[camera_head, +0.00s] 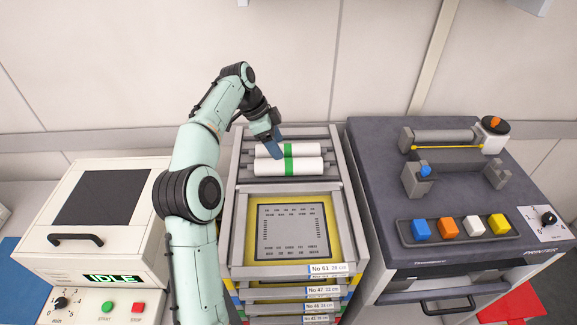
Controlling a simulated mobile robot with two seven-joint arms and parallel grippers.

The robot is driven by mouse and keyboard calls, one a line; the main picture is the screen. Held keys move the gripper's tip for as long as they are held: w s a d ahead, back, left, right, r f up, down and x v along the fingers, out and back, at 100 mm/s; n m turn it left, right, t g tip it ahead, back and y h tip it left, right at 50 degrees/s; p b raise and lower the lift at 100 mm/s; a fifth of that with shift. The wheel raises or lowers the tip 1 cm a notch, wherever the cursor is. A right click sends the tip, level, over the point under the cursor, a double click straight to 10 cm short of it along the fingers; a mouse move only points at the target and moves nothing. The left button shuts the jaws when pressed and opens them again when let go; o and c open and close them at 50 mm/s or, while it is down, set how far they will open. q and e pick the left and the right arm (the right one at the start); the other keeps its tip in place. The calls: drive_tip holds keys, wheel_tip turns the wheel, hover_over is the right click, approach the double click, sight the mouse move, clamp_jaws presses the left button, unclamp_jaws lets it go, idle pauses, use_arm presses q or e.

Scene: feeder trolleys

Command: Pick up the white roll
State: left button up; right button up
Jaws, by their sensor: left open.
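Two white rolls with green bands lie side by side in the rear holder of the middle feeder trolley (237,208). The back roll (307,150) is partly covered at its left by my gripper. The front roll (308,166) shows nearly whole. My left gripper (273,152), with a blue finger pointing down, is open over the left part of the rolls. It seems to hold nothing; whether it touches a roll cannot be told. My right gripper is out of view.
A white machine (40,238) with an IDLE display stands at the left. A dark printer (375,150) with a roller and a tray (403,233) of coloured blocks stands at the right. A framed sheet (292,232) lies in front of the rolls. The wall is close behind.

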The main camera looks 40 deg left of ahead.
sight(286, 160)
use_arm(q)
drive_tip(key=x, duration=0.3)
drive_tip(key=shift+w+f, duration=0.15)
drive_tip(key=b+x, duration=0.1)
drive_tip(key=x, duration=0.4)
drive_tip(key=shift+a+f, duration=0.15)
drive_tip(key=c, duration=0.8)
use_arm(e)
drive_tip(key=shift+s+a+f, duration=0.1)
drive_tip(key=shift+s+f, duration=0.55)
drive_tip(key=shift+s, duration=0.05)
